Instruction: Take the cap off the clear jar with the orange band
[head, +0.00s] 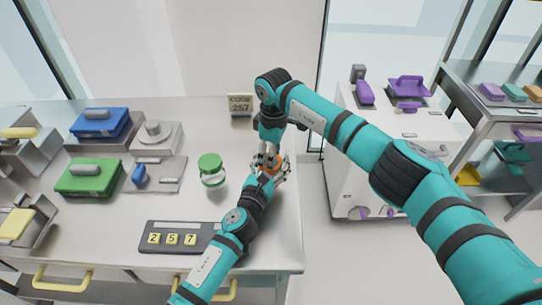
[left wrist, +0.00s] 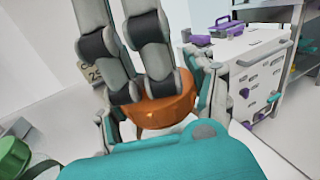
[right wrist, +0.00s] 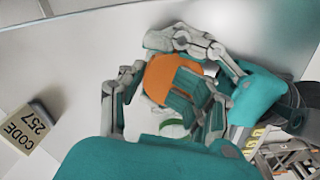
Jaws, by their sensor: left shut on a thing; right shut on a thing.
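An orange round piece (left wrist: 165,103), which looks like the cap or band of the jar, sits between my two grippers. It shows in the head view (head: 278,165) and in the right wrist view (right wrist: 172,75). The clear body of the jar is mostly hidden by fingers. My left gripper (head: 273,174) reaches in from the front and is shut around the jar from the side. My right gripper (head: 266,160) points down from above, shut on the orange part. I cannot tell whether cap and jar are apart.
A clear jar with a green lid (head: 211,170) stands just left of my grippers. A dark panel with number tiles (head: 178,238) lies in front; a code sign (head: 240,104) stands behind. Green (head: 88,177) and blue (head: 100,123) boxes are farther left. The table's right edge is close.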

